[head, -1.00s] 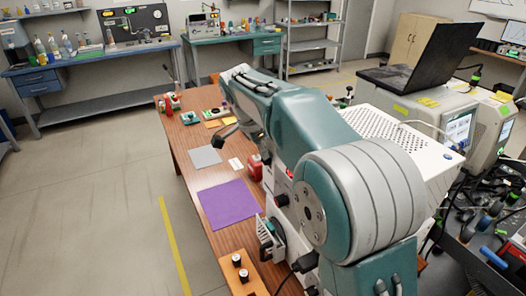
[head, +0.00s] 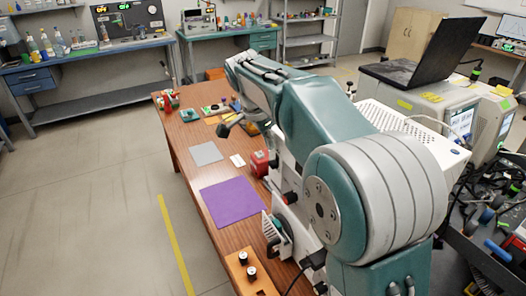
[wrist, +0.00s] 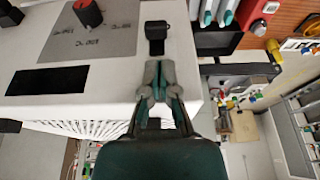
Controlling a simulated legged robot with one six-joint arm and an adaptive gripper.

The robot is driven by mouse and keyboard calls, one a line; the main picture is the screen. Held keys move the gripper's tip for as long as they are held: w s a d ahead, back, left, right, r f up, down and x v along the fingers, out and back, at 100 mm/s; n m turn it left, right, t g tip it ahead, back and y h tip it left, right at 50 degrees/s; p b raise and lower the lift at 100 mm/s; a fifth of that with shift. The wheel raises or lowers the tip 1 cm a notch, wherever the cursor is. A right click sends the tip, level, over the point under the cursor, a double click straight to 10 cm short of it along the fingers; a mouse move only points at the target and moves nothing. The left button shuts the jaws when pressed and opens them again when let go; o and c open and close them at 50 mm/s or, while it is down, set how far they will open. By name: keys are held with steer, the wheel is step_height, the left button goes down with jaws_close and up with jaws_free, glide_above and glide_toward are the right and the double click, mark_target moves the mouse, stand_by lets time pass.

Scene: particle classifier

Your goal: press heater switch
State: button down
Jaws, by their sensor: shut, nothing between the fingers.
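In the wrist view, a white instrument (wrist: 116,86) carries a grey panel with a red knob (wrist: 88,13). A small black switch (wrist: 157,32) sits on the white face to the right of that panel; I cannot read a label for it. My gripper (wrist: 158,66) is shut and empty, its fingertips just below the switch in the picture. A small gap shows between tips and switch; I cannot tell the depth. In the head view my arm hides the gripper and much of the instrument.
The wooden table (head: 190,165) holds a purple mat (head: 230,201), a grey mat (head: 206,153) and a red box (head: 259,162). Perforated white equipment with a black laptop (head: 425,55) stands at right.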

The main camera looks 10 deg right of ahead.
steer(key=a+v, duration=0.1)
steer(key=v, duration=0.9)
steer(key=s+d+n, duration=0.2)
steer(key=s+d, duration=0.2)
steer(key=d, duration=0.1)
steer(key=s+d+f+n+t+y, duration=0.1)
steer(key=s+f+n, duration=0.3)
steer(key=s, duration=0.4)
steer(key=s+d+f+n+t+y, duration=0.1)
steer(key=s+d+f+n, duration=0.2)
steer(key=s, duration=0.5)
steer(key=s+d+f+n+t+y, duration=0.1)
steer(key=s+d+f+n+t, duration=0.1)
steer(key=s+f, duration=0.4)
steer(key=shift+s+d+n, duration=0.5)
steer(key=shift+s+n, duration=0.65)
steer(key=shift+n, duration=0.15)
steer(key=shift+f, duration=0.1)
